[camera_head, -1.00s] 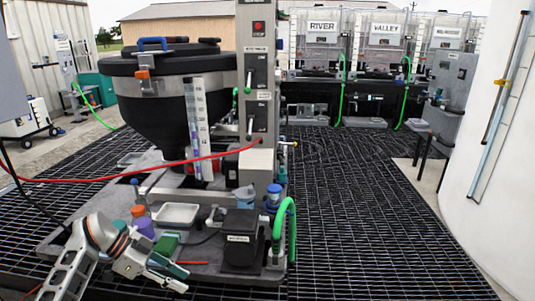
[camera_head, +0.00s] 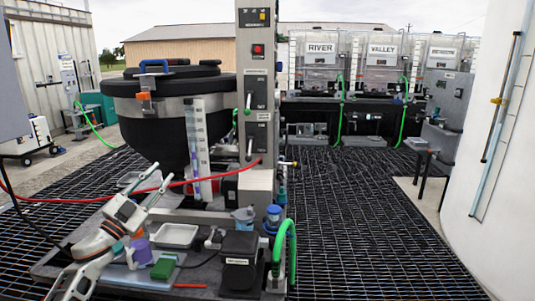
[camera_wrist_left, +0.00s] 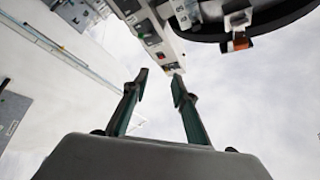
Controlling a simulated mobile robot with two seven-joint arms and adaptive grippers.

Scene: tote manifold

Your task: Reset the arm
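My left gripper (camera_head: 160,179) is raised over the left part of the grey work platform (camera_head: 215,283), pointing up and to the right in front of the black tank. Its two fingers are apart with nothing between them. The left wrist view shows the same open fingers (camera_wrist_left: 159,84) against pale sky, with the control column (camera_wrist_left: 150,28) and the tank's dark rim (camera_wrist_left: 265,22) beyond them. A green block (camera_head: 163,268) lies on the platform below, apart from the gripper. My right gripper is in neither view.
The black tank (camera_head: 165,128) and the grey column (camera_head: 257,70) stand close behind the arm. A red hose (camera_head: 90,199) runs across near the gripper. A white tray (camera_head: 175,235), a black box (camera_head: 240,262) and a green hose (camera_head: 291,245) are on the platform. Open grating lies to the right.

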